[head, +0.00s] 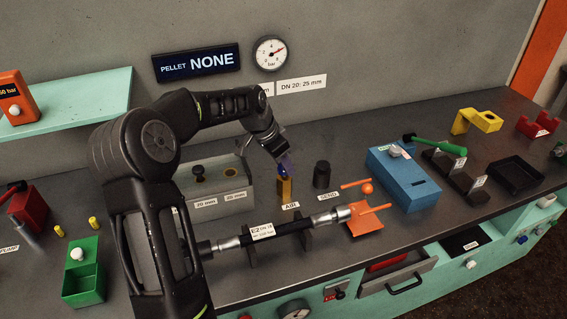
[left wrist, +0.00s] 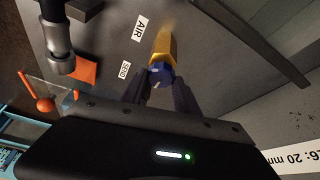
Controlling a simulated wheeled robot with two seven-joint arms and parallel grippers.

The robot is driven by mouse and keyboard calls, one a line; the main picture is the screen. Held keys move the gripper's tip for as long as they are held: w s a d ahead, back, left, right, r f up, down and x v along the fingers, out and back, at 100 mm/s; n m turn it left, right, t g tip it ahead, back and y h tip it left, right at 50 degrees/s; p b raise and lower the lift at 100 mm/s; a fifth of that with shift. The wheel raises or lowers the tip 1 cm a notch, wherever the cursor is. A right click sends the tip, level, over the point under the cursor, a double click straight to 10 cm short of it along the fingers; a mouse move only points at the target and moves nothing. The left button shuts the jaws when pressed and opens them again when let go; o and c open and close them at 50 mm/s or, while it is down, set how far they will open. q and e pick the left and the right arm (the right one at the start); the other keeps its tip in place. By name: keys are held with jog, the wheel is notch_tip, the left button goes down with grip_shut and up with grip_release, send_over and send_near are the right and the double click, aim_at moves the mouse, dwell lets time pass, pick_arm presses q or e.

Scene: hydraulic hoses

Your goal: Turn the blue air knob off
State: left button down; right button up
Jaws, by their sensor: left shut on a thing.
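The blue air knob (head: 284,171) sits on top of a short yellow post (head: 284,190) behind the AIR label. My left gripper (head: 283,160) reaches down from above and is shut on the knob. The left wrist view also shows the blue knob (left wrist: 160,74) between the two dark fingers (left wrist: 160,92), with the yellow post (left wrist: 165,45) beyond it. A small light mark shows on the knob, but I cannot tell its setting. My right gripper is not in view.
A black SEND knob (head: 321,174) stands just right of the post. A hose assembly (head: 290,229) lies in black supports in front. A grey box (head: 213,183) is to the left, a blue box (head: 402,178) to the right. The gauge (head: 271,53) hangs on the wall.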

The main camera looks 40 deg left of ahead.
pick_arm(q)
jog(key=n+b, duration=0.1)
jog(key=b, duration=0.1)
jog(key=n+y+b, duration=0.1)
jog(key=n, duration=0.1)
jog(key=shift+d+f+n+b, duration=0.1)
jog(key=shift+f+n+b, duration=0.05)
jog(key=shift+n+b, duration=0.2)
jog(key=n+y+b, duration=0.1)
jog(key=n+b, duration=0.1)
jog(key=n, duration=0.1)
jog(key=n+y+b, duration=0.1)
jog(key=n+b, duration=0.1)
jog(key=n, duration=0.1)
jog(key=shift+d+y, duration=0.1)
jog(key=shift+y, duration=0.3)
jog(key=n+g+y+b, duration=0.1)
jog(key=n, duration=0.2)
jog(key=shift+w+n+b, duration=0.1)
jog(key=shift+n+b, duration=0.2)
jog(key=shift+n, duration=0.05)
jog(key=n+g, duration=0.1)
jog(key=n, duration=0.1)
jog(key=n+y, duration=0.1)
jog(key=n, duration=0.1)
jog(key=shift+r+g, duration=0.2)
jog(key=shift+g, duration=0.2)
jog(key=shift+n, duration=0.4)
jog(key=c, duration=0.9)
grip_release()
